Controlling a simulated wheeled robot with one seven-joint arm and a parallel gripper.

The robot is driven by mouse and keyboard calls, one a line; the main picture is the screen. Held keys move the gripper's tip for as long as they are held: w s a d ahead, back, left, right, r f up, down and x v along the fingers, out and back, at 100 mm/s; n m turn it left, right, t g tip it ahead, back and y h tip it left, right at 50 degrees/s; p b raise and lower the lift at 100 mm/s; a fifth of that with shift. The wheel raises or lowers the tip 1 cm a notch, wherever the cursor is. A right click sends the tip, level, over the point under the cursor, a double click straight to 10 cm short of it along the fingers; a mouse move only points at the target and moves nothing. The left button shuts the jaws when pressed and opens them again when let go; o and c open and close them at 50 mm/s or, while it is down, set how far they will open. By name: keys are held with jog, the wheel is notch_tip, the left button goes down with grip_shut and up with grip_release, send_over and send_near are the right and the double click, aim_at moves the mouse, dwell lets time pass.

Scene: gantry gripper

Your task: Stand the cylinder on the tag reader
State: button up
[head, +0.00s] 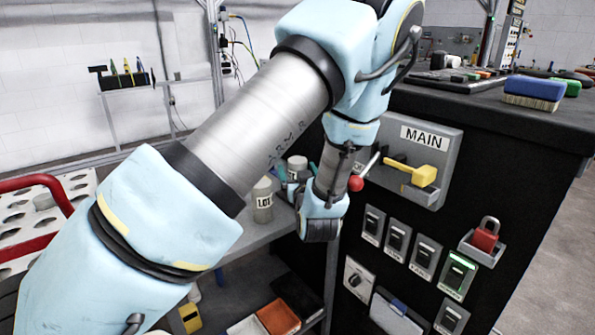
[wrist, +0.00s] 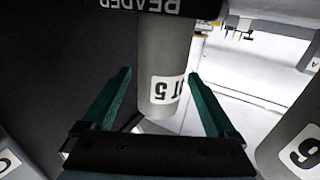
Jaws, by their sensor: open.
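The grey cylinder with a white LOT 5 label (wrist: 160,62) is between the two teal fingers of my gripper (wrist: 158,74) in the wrist view. The fingers are spread, with one on each side of it. The black tag reader, lettered READER (wrist: 148,7), crosses the cylinder at the top edge; I cannot tell whether the cylinder's end rests on it. In the head view my gripper (head: 297,175) is beyond my arm at the shelf, and a grey cylinder top (head: 297,161) shows between its teal fingers. The reader is not clear there.
Another LOT cylinder (head: 263,202) stands left of my gripper on the grey shelf (head: 260,235). In the wrist view a numbered cylinder (wrist: 292,140) is close on the right, and another (wrist: 12,160) at lower left. The dark cabinet with a MAIN switch (head: 424,172) is close on the right.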

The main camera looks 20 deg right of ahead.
jog(key=shift+s+r, duration=0.1)
jog(key=shift+s, duration=0.05)
jog(key=b+v, duration=0.2)
jog(key=v, duration=0.9)
jog(key=shift+s, duration=0.35)
jog(key=shift+a, duration=0.1)
